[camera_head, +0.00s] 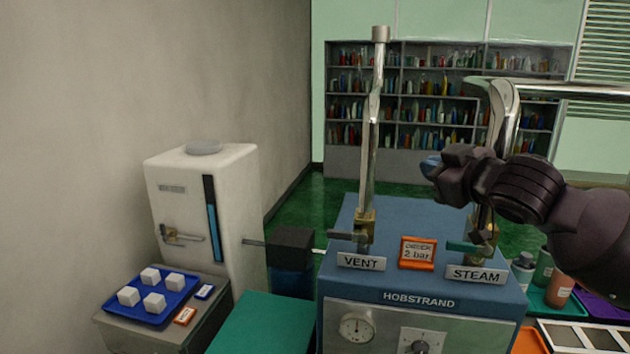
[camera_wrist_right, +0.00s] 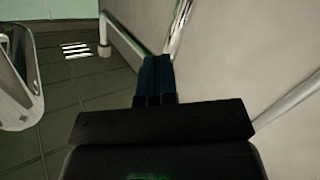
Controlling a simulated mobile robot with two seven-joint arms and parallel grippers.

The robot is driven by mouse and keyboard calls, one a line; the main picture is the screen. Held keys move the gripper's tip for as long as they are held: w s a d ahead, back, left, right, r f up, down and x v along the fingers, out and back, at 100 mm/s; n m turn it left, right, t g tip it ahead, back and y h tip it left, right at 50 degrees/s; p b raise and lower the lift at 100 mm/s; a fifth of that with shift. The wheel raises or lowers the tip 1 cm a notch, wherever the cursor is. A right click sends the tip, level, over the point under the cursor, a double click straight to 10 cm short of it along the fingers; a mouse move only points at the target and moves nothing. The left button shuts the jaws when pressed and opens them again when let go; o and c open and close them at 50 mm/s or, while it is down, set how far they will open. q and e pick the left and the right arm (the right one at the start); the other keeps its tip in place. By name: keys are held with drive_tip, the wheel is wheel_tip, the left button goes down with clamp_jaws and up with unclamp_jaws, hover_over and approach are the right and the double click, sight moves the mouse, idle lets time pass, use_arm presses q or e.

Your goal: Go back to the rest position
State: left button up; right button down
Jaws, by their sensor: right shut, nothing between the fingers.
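My right gripper (camera_head: 430,166) is shut and empty. It hangs in the air above the blue Hobstrand machine (camera_head: 348,214), in front of the steam pipe, with its arm coming in from the right. In the right wrist view its dark blue fingers (camera_wrist_right: 154,78) are closed together with nothing between them. The machine has a vent valve (camera_head: 348,236) with a dark lever and a steam valve (camera_head: 470,247) with a green lever. The gripper appears higher than both levers. My left gripper is not in view.
Tall metal pipes (camera_head: 371,130) rise from the machine, one close to my right arm. A white boiler (camera_head: 240,210) stands at left, with a blue tray (camera_head: 140,314) of several white cubes before it. Bottles (camera_head: 560,290) and trays are at lower right. Shelves (camera_head: 360,160) stand behind.

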drive_tip(key=s+d+f+m+h, duration=0.1)
drive_tip(key=s+f, duration=0.1)
drive_tip(key=f, duration=0.8)
drive_tip(key=s+d+f+t, duration=0.1)
drive_tip(key=s+f, duration=0.1)
drive_tip(key=f, duration=0.8)
drive_tip(key=s+d+f+m+h, duration=0.1)
drive_tip(key=s+d+f, duration=0.15)
drive_tip(key=f, duration=0.65)
drive_tip(key=s+d+f+m+g+h, duration=0.1)
drive_tip(key=s+f+m+g+h, duration=0.1)
drive_tip(key=s+f, duration=0.9)
drive_tip(key=s+d+f+m+g+h+b, duration=0.1)
drive_tip(key=s+f+m, duration=0.3)
drive_tip(key=s+f, duration=0.8)
drive_tip(key=shift+s+d+f+g+h, duration=0.3)
drive_tip(key=shift+d+g+h, duration=0.2)
drive_tip(key=shift+g+h, duration=0.25)
